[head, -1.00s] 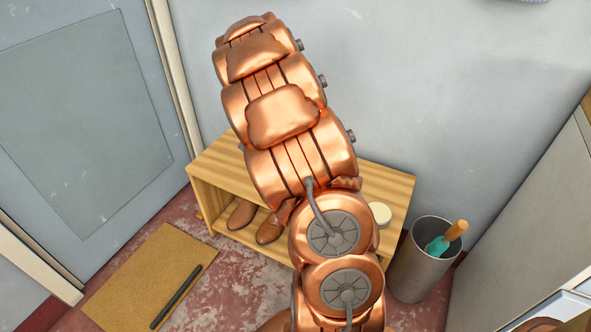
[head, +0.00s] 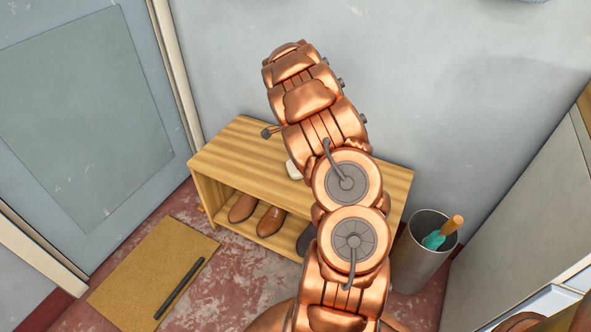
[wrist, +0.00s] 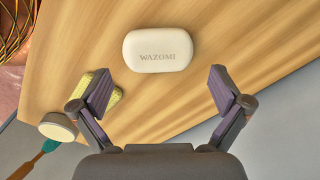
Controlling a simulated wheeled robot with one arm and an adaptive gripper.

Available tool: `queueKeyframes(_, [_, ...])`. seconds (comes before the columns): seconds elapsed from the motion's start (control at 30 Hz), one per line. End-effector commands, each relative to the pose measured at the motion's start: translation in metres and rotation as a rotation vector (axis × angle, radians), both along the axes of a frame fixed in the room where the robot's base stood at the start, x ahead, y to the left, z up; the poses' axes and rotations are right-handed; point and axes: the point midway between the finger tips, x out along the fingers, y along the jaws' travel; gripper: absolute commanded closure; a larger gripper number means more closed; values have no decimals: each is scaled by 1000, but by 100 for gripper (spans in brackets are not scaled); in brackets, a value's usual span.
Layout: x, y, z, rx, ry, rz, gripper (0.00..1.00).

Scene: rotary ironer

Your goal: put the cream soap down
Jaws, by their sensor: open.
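The cream soap (wrist: 157,50), a rounded block marked WAZOMI, lies flat on the wooden bench top (wrist: 250,35) in the wrist view. In the head view a pale block that looks like this soap (head: 293,170) shows on the bench (head: 232,152), partly behind my arm. My gripper (wrist: 161,90) is open and empty. Its two fingers stand wide apart, and the soap is beyond the fingertips, between their lines and touching neither. In the head view my arm hides most of the gripper; only a dark finger part shows.
A yellow sponge-like block (wrist: 116,95) is partly behind the left finger. A round pale-topped tin (wrist: 58,127) sits near the bench edge. Shoes (head: 270,221) stand on the shelf below. A metal bin (head: 424,255) with a teal brush is to the right.

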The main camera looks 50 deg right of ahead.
Motion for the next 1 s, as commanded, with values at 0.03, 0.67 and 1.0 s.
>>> queueKeyframes(0.03, [-1, 0, -6, 0, 1, 0, 0])
queueKeyframes(0.67, [-2, 2, -47, 2, 2, 1, 7])
queueKeyframes(1.0, [-2, 2, -47, 2, 1, 1, 43])
